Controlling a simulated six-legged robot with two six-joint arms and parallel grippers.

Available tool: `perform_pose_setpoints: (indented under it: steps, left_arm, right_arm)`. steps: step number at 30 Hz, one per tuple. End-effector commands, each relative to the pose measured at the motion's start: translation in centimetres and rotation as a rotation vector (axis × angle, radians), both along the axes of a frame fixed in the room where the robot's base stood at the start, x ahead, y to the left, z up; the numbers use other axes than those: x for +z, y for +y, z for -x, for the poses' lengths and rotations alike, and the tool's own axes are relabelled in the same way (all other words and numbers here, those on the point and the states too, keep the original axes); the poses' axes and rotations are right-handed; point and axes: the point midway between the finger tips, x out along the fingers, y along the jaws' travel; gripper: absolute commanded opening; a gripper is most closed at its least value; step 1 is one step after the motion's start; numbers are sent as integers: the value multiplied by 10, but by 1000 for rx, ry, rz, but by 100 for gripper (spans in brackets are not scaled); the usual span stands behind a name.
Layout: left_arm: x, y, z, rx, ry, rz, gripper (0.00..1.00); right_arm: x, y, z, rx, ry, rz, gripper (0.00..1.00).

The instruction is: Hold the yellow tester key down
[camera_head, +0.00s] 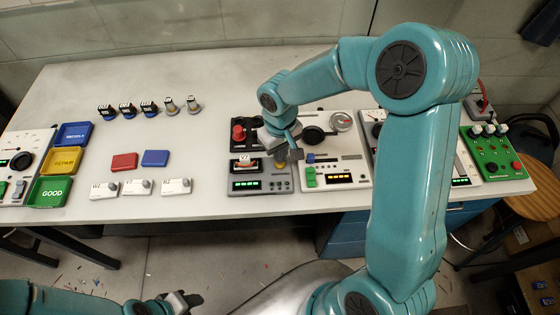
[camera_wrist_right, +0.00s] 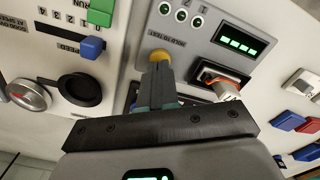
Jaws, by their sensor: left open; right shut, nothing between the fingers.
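The tester (camera_head: 238,190) is a grey box at the front of the bench, with a lit green display; its panel also shows in the right wrist view (camera_wrist_right: 205,35). The round yellow key (camera_wrist_right: 158,55) sits by the "HOLD TO TEST" lettering. My right gripper (camera_wrist_right: 160,68) is shut and empty, its fingertips at the key and covering part of it. I cannot tell whether they touch or press it. In the head view the right gripper (camera_head: 284,154) is above the tester. My left gripper (camera_head: 188,299) is open and empty, low in front of the bench.
A servo (camera_wrist_right: 222,80) with an orange-brown label lies in the tester's slot. A panel with a green switch (camera_head: 310,177) stands right of the tester. Blue, yellow and green trays (camera_head: 50,205) are at left. Several servos (camera_head: 127,110) stand at the back.

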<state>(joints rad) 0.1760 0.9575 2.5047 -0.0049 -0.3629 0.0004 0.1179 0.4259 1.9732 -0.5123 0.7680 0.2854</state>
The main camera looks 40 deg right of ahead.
Motion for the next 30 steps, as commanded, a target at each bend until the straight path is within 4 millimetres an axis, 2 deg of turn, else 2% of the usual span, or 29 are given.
perform_pose_setpoints:
  steps: [14,30]
  left_arm:
    - [-1,0,0,0,0,0,43]
    - [-11,0,0,0,0,0,43]
  right_arm:
    - [-1,0,0,0,0,0,0]
    - [-11,0,0,0,0,0,0]
